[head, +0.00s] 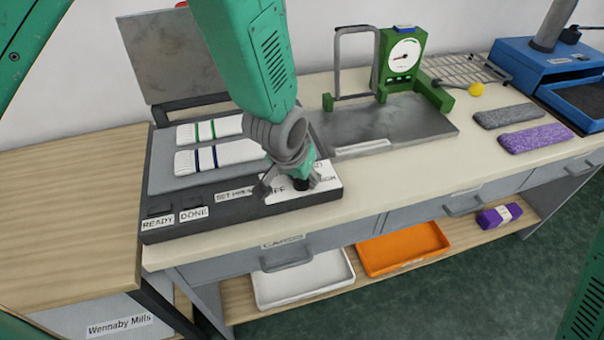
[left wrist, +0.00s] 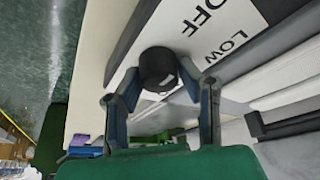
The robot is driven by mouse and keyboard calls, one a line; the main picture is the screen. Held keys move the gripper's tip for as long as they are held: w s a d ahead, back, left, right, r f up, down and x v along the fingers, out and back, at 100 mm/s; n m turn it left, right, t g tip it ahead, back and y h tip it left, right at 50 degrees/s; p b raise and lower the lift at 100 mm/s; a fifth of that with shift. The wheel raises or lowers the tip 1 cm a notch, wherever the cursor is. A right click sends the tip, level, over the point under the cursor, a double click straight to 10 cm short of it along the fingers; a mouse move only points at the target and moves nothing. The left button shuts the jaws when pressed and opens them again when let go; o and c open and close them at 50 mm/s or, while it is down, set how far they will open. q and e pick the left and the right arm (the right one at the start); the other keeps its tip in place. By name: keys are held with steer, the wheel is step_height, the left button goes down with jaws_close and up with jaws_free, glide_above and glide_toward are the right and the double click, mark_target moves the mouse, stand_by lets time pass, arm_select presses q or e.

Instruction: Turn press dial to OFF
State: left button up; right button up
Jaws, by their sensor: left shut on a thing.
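The press dial is a black round knob at the right end of the dark control strip (head: 225,213). It shows in the left wrist view (left wrist: 158,68) beside a white label plate (left wrist: 235,28) reading OFF and LOW. My left gripper (head: 290,186) comes down over the dial from above, and its fingers sit on either side of it, shut on it. In the left wrist view my left gripper (left wrist: 162,92) has the dial between its fingertips. In the head view the gripper hides much of the dial and label. A small white mark shows on the knob; which setting it points to I cannot tell. My right gripper is not in view.
READY (head: 158,224) and DONE (head: 194,214) labels are left on the strip. Two striped white socks (head: 205,158) lie on the press bed behind it. A green gauge stand (head: 401,55) is at the back. Grey and purple pieces (head: 535,138) lie at the right.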

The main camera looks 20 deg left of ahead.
arm_select(q)
steer(key=shift+w+r, duration=0.15)
steer(key=o, duration=1)
steer(key=shift+o, duration=0.7)
steer(key=shift+d, duration=0.1)
steer(key=shift+r, duration=0.15)
steer(key=v, duration=1.1)
steer(key=shift+r, duration=0.15)
